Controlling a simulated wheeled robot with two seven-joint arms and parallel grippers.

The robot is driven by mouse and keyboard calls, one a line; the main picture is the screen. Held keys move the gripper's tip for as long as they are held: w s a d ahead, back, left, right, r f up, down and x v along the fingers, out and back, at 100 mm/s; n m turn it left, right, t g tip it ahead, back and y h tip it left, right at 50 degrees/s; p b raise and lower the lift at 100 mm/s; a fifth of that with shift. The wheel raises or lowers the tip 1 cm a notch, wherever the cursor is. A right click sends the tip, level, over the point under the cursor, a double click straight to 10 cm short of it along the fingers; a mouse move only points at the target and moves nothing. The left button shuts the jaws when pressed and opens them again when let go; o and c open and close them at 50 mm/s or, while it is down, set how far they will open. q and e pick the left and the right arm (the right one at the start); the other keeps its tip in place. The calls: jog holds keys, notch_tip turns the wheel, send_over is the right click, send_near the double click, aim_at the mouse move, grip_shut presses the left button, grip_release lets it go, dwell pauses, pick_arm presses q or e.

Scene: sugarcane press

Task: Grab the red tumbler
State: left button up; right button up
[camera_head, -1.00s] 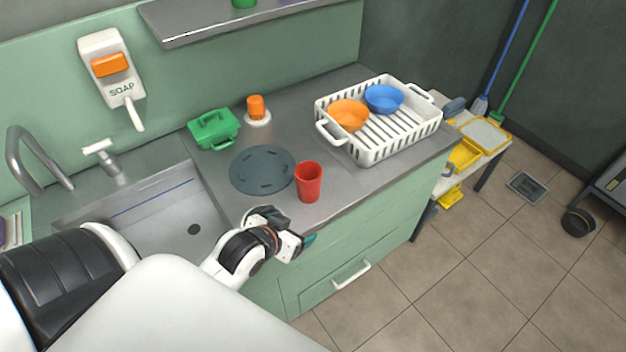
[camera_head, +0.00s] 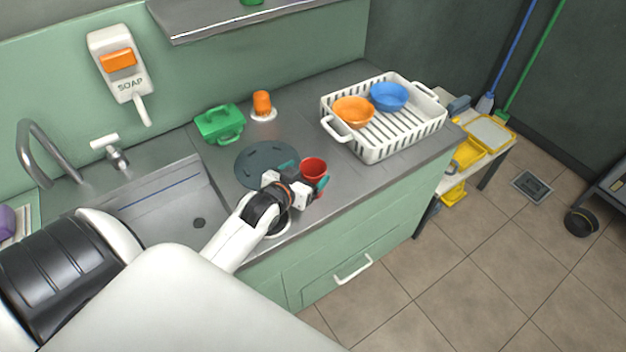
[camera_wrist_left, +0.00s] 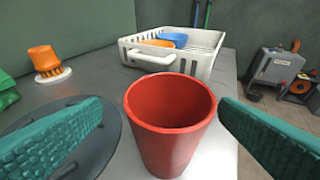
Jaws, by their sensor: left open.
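The red tumbler (camera_head: 313,169) stands upright on the metal counter, at the right edge of a dark round mat (camera_head: 258,165). My left gripper (camera_head: 304,181) is open at the tumbler, its fingers to either side, and hides the tumbler's lower part in the head view. In the left wrist view the tumbler (camera_wrist_left: 170,122) stands between the two teal fingers (camera_wrist_left: 172,128), with a gap visible on each side. Its open rim faces up and its inside looks empty. My right gripper is not in view.
A white dish rack (camera_head: 385,145) with an orange bowl (camera_head: 352,111) and a blue bowl (camera_head: 388,97) stands behind to the right. The sink (camera_head: 165,215) is left. The counter's front edge is close.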

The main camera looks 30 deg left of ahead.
aim_at(319, 164)
pick_arm(q)
jog(key=x, duration=0.3)
jog(key=p+x, duration=0.1)
jog(key=shift+w+d+r, duration=0.15)
jog(key=shift+w+d, duration=0.15)
jog(key=shift+w, duration=0.25)
jog(key=c, duration=1)
